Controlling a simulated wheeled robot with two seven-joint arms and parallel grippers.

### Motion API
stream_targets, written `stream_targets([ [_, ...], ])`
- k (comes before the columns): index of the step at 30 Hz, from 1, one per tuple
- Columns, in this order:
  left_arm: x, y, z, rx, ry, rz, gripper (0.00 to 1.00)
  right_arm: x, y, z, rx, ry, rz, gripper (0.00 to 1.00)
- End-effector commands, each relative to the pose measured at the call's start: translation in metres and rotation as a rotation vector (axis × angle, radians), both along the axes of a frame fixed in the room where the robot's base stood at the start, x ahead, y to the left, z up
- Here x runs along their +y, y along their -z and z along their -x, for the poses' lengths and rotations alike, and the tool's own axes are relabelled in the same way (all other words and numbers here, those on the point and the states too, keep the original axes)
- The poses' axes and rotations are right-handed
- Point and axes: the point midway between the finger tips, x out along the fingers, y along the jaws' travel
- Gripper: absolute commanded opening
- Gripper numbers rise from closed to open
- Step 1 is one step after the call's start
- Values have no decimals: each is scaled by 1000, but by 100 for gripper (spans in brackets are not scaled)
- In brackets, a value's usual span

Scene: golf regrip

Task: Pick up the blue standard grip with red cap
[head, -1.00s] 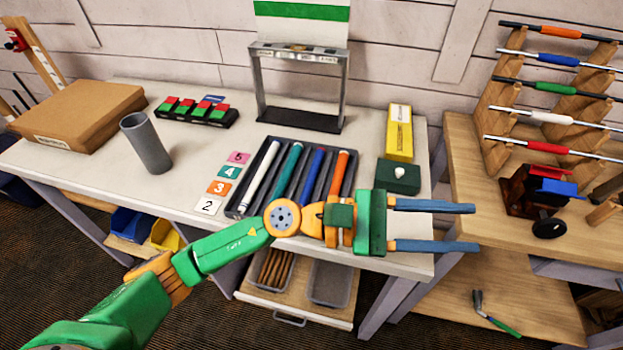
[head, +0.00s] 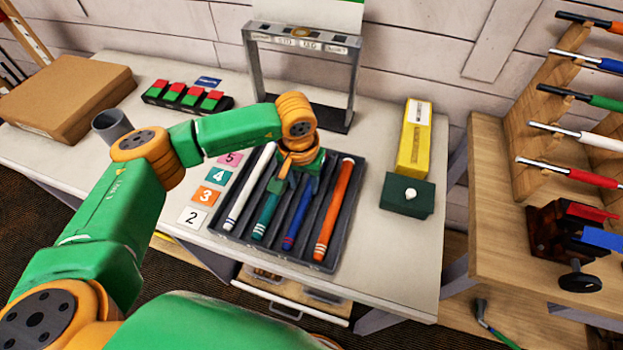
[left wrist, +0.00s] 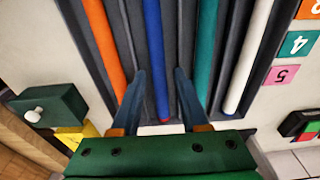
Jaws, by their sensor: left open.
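The blue grip (head: 298,217) lies lengthwise in a dark slotted tray (head: 330,264), between a teal grip (head: 266,214) and an orange grip (head: 335,210). My left gripper (head: 296,188) is above the far half of the tray, pointing down, and covers the far end of the blue grip in the head view. In the left wrist view the open fingers (left wrist: 160,75) straddle the blue grip (left wrist: 154,45), one finger on each side, with gaps. A small red end (left wrist: 165,121) of the blue grip shows close to the gripper body. Contact height is unclear. My right gripper is not in view.
A white grip (head: 249,188) lies left of the teal one. Number cards (head: 205,195) are left of the tray. A green box (head: 407,195) and yellow box (head: 414,140) stand right. A metal gauge stand (head: 352,85) rises behind.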

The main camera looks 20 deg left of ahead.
Motion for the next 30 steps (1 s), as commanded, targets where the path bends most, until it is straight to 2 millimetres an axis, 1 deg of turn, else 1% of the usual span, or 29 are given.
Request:
stream_targets([
  [1,-1,3,0,7,-1,0,44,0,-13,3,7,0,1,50],
  [3,-2,17,-3,6,-1,0,44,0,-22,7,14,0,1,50],
  [6,-2,37,-6,4,-2,1,44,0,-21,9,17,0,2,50],
  [9,-2,44,-7,2,-2,0,44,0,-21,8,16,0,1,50],
  [14,-2,45,-7,1,-2,1,44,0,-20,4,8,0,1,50],
  [15,-2,45,-7,1,-2,2,34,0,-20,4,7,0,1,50],
  [17,-2,45,-7,1,-2,2,17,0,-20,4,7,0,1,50],
  [18,-2,44,-7,1,-2,2,7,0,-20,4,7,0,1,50],
  [19,-2,44,-7,1,-2,2,0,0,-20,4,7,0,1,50],
  [27,-2,44,-7,1,-2,2,0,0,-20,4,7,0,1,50],
  [30,-3,42,-8,-1,-1,3,0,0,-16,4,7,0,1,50],
])
